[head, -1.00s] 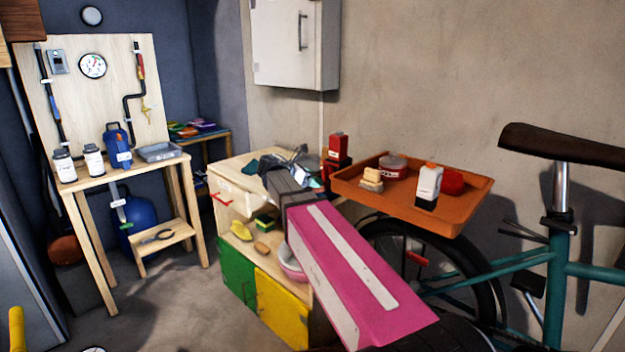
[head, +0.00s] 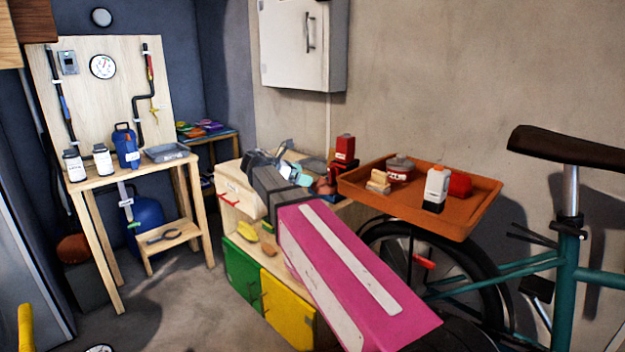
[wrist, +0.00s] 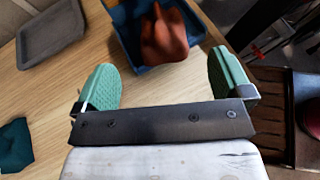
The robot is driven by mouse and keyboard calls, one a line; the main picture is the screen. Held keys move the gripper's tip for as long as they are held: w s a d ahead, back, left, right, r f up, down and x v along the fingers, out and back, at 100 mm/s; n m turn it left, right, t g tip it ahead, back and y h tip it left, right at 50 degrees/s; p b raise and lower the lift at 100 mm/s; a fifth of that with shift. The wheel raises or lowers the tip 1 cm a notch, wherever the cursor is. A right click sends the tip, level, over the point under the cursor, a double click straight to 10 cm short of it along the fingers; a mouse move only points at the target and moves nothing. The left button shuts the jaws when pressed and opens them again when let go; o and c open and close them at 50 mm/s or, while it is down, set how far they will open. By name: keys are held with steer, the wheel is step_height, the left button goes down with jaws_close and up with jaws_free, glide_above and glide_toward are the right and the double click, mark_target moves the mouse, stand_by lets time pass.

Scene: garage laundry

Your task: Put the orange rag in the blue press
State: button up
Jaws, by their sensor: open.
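My gripper (wrist: 164,68) is open, its two green pads wide apart with nothing between them. In the head view my gripper (head: 292,168) is over the top of the wooden cabinet. The crumpled orange rag (wrist: 165,36) is ahead of the pads in the wrist view. It overlaps a blue tray-like thing (wrist: 196,22), which may be the blue press; I cannot tell how deep in it the rag sits. A darker blue cloth-like piece (wrist: 125,22) lies beside the rag. In the head view a small reddish-brown patch (head: 324,186) by the gripper may be the rag.
A dark teal cloth (wrist: 15,145) and a grey tray (wrist: 50,35) lie on the wooden top. An orange tray (head: 420,215) with bottles and a tin stands right of the cabinet. A bicycle (head: 568,235) is at the far right. A workbench (head: 130,172) stands at left.

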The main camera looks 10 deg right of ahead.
steer(key=shift+v, duration=2.1)
steer(key=shift+f, duration=0.1)
